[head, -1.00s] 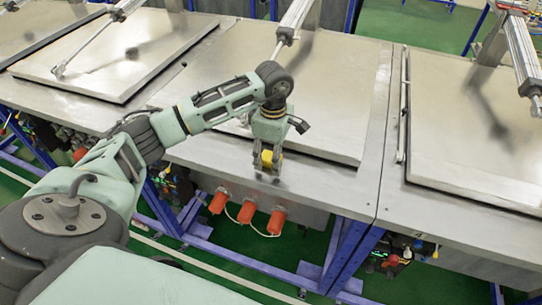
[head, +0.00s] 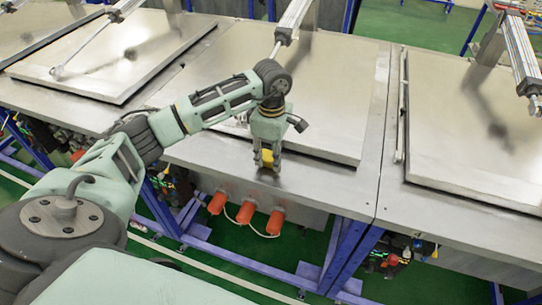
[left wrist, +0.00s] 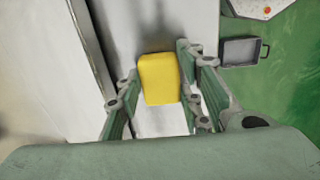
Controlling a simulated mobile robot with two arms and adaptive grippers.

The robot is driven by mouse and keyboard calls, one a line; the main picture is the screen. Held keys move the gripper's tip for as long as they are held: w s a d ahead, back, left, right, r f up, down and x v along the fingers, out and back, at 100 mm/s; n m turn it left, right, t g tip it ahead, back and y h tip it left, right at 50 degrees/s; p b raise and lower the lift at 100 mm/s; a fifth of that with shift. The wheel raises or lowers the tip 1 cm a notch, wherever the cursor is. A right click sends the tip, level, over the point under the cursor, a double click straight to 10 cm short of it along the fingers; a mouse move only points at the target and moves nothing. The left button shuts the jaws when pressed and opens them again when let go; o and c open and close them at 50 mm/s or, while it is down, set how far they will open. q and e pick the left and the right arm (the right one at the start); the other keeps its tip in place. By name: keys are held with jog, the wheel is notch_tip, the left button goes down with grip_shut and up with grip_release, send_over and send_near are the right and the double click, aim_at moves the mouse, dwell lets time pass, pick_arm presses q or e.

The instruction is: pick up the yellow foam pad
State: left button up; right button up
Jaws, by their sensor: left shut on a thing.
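The yellow foam pad (head: 267,158) is a small block at the front edge strip of the middle steel table, before the large lid. My left gripper (head: 267,161) points down over it and is shut on it. In the left wrist view the pad (left wrist: 159,80) sits between the two green-grey fingers, with its broad yellow face showing. I cannot tell whether its underside touches the table. My right gripper is not in view.
A large metal lid (head: 325,115) lies on the middle table (head: 335,185) behind the pad. Pneumatic cylinders (head: 293,20) stand above the lids. Orange connectors (head: 247,212) hang below the front edge. A grey tray (left wrist: 242,51) lies on the green floor (left wrist: 285,75).

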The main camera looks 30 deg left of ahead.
aim_at(272, 155)
pick_arm(q)
jog(key=shift+r, duration=0.35)
notch_tip(272, 155, up, 3)
jog(key=shift+w+f+b, duration=0.1)
jog(key=shift+f+b, duration=0.05)
jog(key=shift+b, duration=0.85)
jog(key=w+d+r+b, duration=0.2)
jog(key=d+r, duration=0.5)
jog(key=d, duration=0.4)
jog(key=shift+w+d+b, duration=0.2)
jog(key=shift+w+b, duration=0.05)
jog(key=shift+b, duration=0.4)
jog(key=shift+r, duration=0.1)
